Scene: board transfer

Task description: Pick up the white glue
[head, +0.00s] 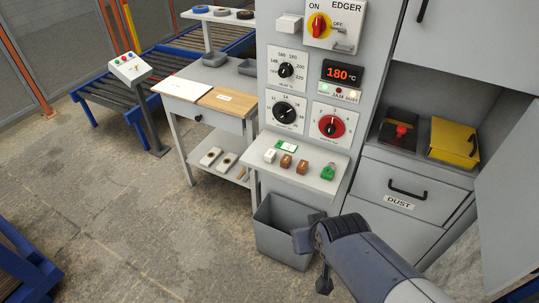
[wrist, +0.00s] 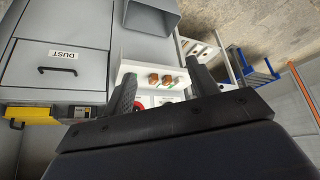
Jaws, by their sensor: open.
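The white glue (head: 269,156) is a small white piece at the left end of the grey ledge (head: 312,178) below the machine's dials. To its right stand two brown pieces (head: 286,161) and a green one (head: 327,172). A green-and-white card (head: 286,146) lies behind it. My gripper (head: 312,262) is in front of the ledge and lower right of the glue, apart from it. In the wrist view my gripper (wrist: 162,77) has its fingers wide apart with nothing between them; the ledge shows beyond. The glue cannot be made out clearly there.
A grey open bin (head: 274,238) stands below the ledge, close to my gripper. The control panel (head: 288,75) rises behind the ledge. A workbench (head: 203,92) is to the left, a drawer marked DUST (head: 398,202) to the right.

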